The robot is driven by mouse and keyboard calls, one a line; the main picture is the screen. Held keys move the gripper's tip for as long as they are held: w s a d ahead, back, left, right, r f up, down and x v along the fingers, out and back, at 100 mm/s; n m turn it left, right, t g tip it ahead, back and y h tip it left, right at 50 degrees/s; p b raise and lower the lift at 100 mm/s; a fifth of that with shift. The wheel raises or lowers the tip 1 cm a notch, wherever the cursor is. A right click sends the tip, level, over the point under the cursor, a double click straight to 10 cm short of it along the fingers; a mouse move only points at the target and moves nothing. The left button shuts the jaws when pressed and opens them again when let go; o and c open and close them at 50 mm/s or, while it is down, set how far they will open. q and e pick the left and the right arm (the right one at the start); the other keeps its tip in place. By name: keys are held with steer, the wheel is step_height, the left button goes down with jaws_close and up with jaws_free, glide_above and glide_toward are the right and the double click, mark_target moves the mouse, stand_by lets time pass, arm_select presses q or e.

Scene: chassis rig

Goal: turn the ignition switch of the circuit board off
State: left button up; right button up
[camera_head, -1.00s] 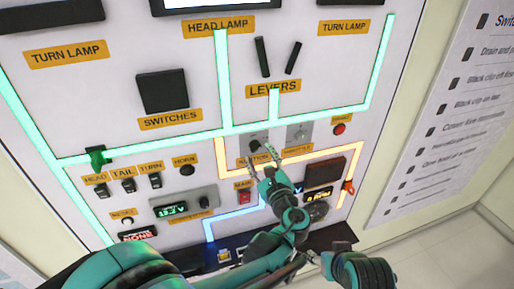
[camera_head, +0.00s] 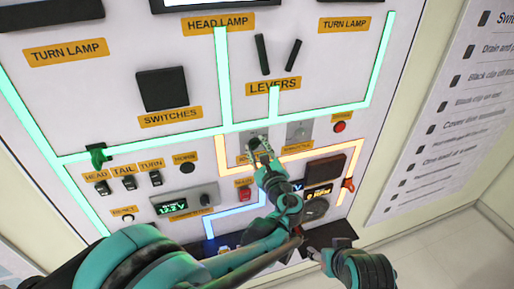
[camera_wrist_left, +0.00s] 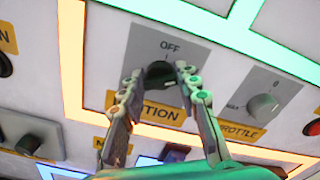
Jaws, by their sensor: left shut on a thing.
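The ignition switch (camera_wrist_left: 160,73) is a dark round knob on a grey plate (camera_wrist_left: 146,47) with "OFF" printed above it. In the head view the plate (camera_head: 244,155) sits left of the throttle plate, mostly behind my gripper. My left gripper (camera_wrist_left: 160,74) is shut on the knob, one finger on each side; it also shows in the head view (camera_head: 259,146). The fingers partly cover the yellow ignition label (camera_wrist_left: 160,111). I cannot tell which way the knob points. My right gripper (camera_head: 314,255) hangs at the lower right, away from the board, its jaws unclear.
The throttle knob (camera_wrist_left: 263,106) is close on the right of the ignition switch. A red main switch (camera_head: 244,194) and a display (camera_head: 319,192) lie below. Toggle switches (camera_head: 129,183) are at the left. A printed sign (camera_head: 450,130) hangs on the right wall.

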arm_select(q)
steer(key=shift+n, duration=0.3)
steer(key=n+b, duration=0.1)
steer(key=n, duration=0.1)
steer(key=shift+f+n+b, duration=0.1)
steer(key=shift+n+b, duration=0.2)
steer(key=shift+n, duration=0.1)
steer(key=n+b, duration=0.1)
steer(key=n, duration=0.1)
steer(key=shift+n, duration=0.4)
steer(key=n+b, duration=0.1)
steer(key=n, duration=0.4)
steer(key=shift+n+b, duration=0.3)
steer(key=o, duration=1.1)
steer(key=shift+a, duration=0.1)
